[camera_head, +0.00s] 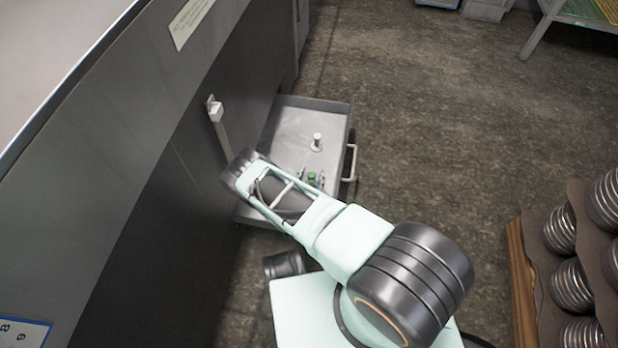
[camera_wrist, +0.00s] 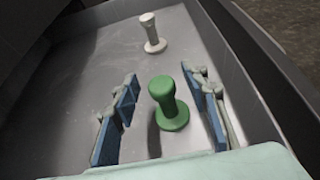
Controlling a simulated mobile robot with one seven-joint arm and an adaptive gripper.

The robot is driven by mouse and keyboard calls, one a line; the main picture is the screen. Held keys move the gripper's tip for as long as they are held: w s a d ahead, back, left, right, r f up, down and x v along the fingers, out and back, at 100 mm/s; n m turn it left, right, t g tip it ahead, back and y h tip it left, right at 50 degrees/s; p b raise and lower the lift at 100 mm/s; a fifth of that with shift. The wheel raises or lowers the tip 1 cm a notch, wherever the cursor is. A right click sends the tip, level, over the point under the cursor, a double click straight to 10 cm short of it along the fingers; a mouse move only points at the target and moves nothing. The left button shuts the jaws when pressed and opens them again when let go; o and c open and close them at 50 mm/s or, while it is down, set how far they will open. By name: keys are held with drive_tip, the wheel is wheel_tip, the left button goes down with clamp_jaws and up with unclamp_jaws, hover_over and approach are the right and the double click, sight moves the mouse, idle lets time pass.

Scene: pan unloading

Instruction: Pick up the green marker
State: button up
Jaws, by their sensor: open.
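The green marker (camera_head: 311,178) is a peg with a round base and a knob on top. It stands upright in the grey tray (camera_head: 272,143), and also shows in the wrist view (camera_wrist: 168,104). My gripper (camera_wrist: 160,78) is open, with one blue-padded finger at each side of the green marker in that view. The marker appears apart from both fingers, nearer the right one. In the head view my gripper (camera_head: 310,175) is partly hidden behind my own arm. I cannot tell the exact height of the fingers over the tray floor.
A white marker (camera_wrist: 152,34) of like shape stands farther back in the tray, also seen in the head view (camera_head: 316,142). Raised walls bound the tray, and a handle (camera_head: 351,163) is on its right side. A dark machine panel (camera_head: 150,160) rises close on the left.

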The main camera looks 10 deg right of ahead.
drive_tip(key=shift+w, duration=0.15)
clamp_jaws()
idle(0.4)
